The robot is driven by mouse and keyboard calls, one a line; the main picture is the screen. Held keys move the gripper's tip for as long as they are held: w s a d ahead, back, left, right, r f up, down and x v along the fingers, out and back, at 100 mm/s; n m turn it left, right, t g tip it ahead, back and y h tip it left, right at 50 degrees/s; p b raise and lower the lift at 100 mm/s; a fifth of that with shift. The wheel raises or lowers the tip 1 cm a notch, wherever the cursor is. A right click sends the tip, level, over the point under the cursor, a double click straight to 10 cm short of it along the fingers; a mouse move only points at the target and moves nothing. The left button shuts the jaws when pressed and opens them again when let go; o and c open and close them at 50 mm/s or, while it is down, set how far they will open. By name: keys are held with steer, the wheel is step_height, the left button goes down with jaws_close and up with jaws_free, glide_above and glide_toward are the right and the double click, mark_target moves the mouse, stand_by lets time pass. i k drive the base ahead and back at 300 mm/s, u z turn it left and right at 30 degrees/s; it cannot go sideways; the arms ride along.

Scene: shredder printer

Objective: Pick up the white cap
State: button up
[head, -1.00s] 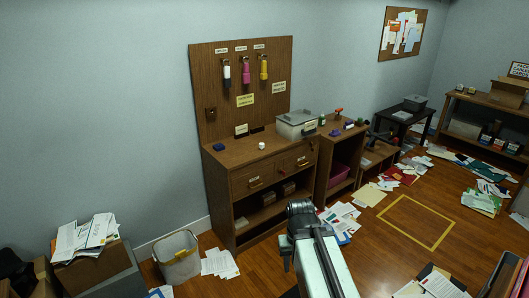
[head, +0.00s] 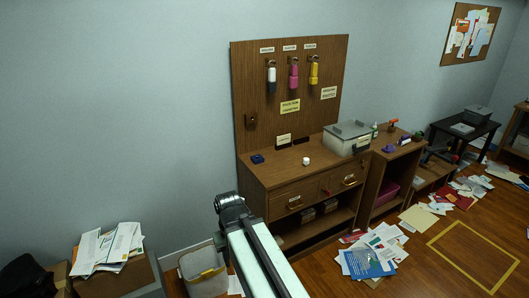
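A small white cap (head: 306,161) stands on the top of the wooden cabinet (head: 262,183), near the middle, between a dark blue block (head: 257,159) and a grey lidded box (head: 347,138). My arm reaches up from the bottom of the head view, with its dark end (head: 230,204) in front and to the left of the cabinet. The arm end is well apart from the cap. The gripper's fingers cannot be made out, so I cannot tell whether it is open or shut.
A pegboard (head: 290,100) with white, pink and yellow hanging items rises behind the cabinet top. A bin (head: 203,272) stands at the lower left beside a paper-topped box (head: 108,248). Papers (head: 372,252) lie on the floor to the right. A yellow floor outline (head: 470,258) encloses clear floor.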

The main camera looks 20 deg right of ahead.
mark_target(306, 160)
steer(key=u, duration=0.3)
steer(key=i, duration=1.55)
steer(key=z, duration=0.15)
